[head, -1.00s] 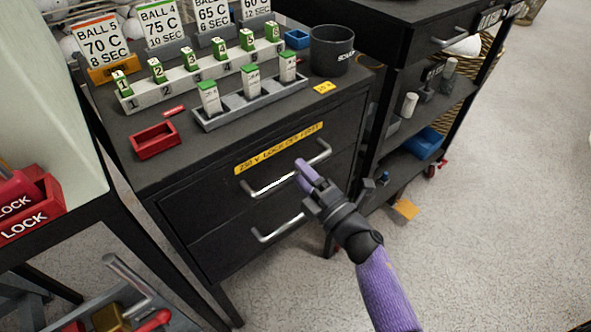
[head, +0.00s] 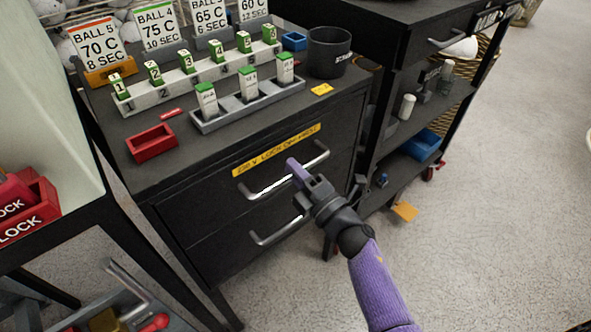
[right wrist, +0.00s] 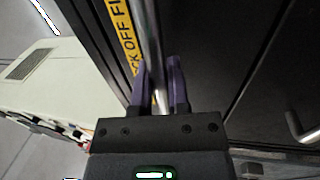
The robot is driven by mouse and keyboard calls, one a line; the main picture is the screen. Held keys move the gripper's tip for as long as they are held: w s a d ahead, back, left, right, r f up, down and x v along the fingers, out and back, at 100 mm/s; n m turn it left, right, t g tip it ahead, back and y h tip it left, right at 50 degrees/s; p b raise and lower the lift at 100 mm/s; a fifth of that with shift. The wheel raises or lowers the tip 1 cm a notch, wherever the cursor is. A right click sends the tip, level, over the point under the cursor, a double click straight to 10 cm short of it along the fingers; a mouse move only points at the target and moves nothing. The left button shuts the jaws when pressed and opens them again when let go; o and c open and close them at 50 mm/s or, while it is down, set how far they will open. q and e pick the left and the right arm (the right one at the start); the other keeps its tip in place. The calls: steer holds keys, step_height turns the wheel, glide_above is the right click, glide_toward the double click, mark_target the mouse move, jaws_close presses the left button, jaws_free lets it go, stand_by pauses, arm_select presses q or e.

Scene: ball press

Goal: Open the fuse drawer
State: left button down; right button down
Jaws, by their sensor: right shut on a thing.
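The black cabinet has an upper drawer (head: 200,195) with a yellow lock-off label (head: 277,150) and a silver bar handle (head: 265,188). My right gripper (head: 299,172) is at the right part of this handle. In the right wrist view, the handle (right wrist: 150,35) runs between the purple fingertips of the gripper (right wrist: 157,78), which is shut on it. The upper drawer looks closed, with no clear gap at its front. A lower drawer (head: 220,248) has its own silver handle (head: 275,232). My left gripper is not in view.
On the cabinet top stand a rack of numbered fuses (head: 200,72), a grey tray (head: 207,124), a red bin (head: 152,143) and a black cup (head: 328,52). A black shelf unit (head: 400,75) stands to the right.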

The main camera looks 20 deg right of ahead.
stand_by(0.4)
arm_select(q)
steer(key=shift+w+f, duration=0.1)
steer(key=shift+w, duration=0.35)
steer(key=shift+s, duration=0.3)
